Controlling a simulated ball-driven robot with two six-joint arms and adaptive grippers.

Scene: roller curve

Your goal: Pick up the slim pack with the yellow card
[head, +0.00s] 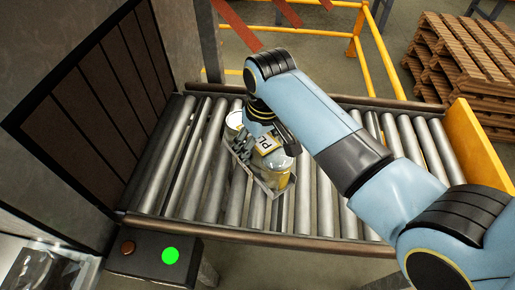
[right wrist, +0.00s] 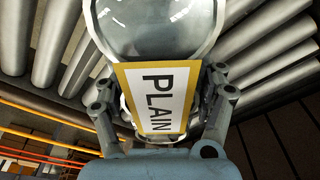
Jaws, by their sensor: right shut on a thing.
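The slim pack shows its card (right wrist: 157,95), white with a yellow border and the word PLAIN, in the right wrist view. A clear rounded part (right wrist: 155,25) shows beyond the card. Whether the pack touches what is below it, I cannot tell. My left gripper is not in view.
A clear tray (head: 262,186) lies on the roller conveyor (head: 205,170), with round silvery and yellow items in and around it. A dark slatted curtain (head: 85,105) stands at the left, a yellow end plate (head: 478,145) at the right. Rollers on both sides are bare.

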